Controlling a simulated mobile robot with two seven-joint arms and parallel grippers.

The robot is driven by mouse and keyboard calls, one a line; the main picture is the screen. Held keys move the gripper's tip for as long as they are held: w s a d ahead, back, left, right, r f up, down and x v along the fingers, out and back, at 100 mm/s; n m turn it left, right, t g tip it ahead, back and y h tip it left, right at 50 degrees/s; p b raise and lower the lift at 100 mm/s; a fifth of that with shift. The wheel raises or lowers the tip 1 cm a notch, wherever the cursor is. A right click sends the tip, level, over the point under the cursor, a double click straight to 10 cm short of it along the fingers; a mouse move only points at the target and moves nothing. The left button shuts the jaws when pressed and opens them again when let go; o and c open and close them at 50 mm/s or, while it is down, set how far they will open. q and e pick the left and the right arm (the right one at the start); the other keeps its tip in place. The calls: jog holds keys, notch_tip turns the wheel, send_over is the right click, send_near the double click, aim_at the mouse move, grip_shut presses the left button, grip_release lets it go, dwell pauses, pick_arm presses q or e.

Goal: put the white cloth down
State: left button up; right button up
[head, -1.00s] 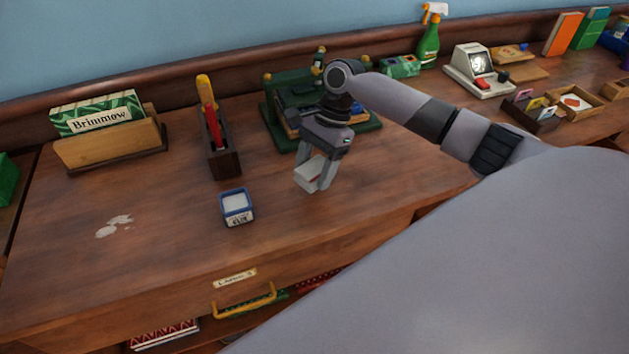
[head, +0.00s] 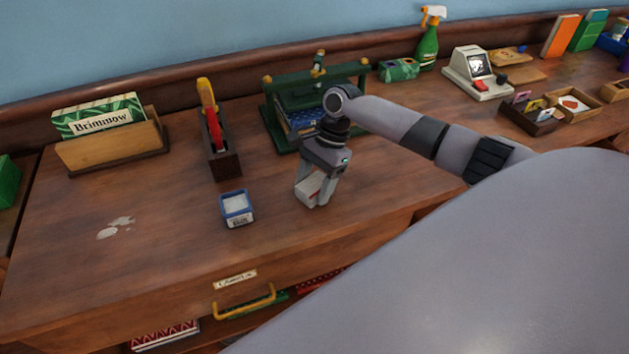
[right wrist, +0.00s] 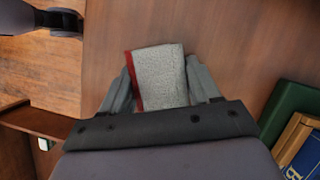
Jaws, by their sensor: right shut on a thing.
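The white cloth (head: 309,187) is a small folded pad with a red edge. My right gripper (head: 314,195) is shut on it, low over the wooden counter (head: 270,240), to the right of a small blue tin. In the right wrist view the cloth (right wrist: 158,78) sits between the two fingers of the right gripper (right wrist: 160,85), with bare wood beyond it. I cannot tell whether the cloth touches the counter. My left gripper is not in view.
The blue tin (head: 236,208) stands close to the left of the gripper. A dark holder (head: 224,162) with upright tools and a green press (head: 280,137) stand behind. The counter front is mostly clear.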

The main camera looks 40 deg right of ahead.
jog(key=o, duration=1)
jog(key=shift+s+a+f, duration=0.1)
jog(key=shift+s+f, duration=0.05)
jog(key=shift+f, duration=0.6)
jog(key=shift+r, duration=0.1)
jog(key=shift+r+b, duration=0.25)
jog(key=shift+b, duration=0.2)
jog(key=v, duration=1.3)
jog(key=shift+w+a+r+p, duration=0.15)
jog(key=shift+w+a+p, duration=0.05)
jog(key=shift+p, duration=0.15)
jog(key=shift+s, duration=0.1)
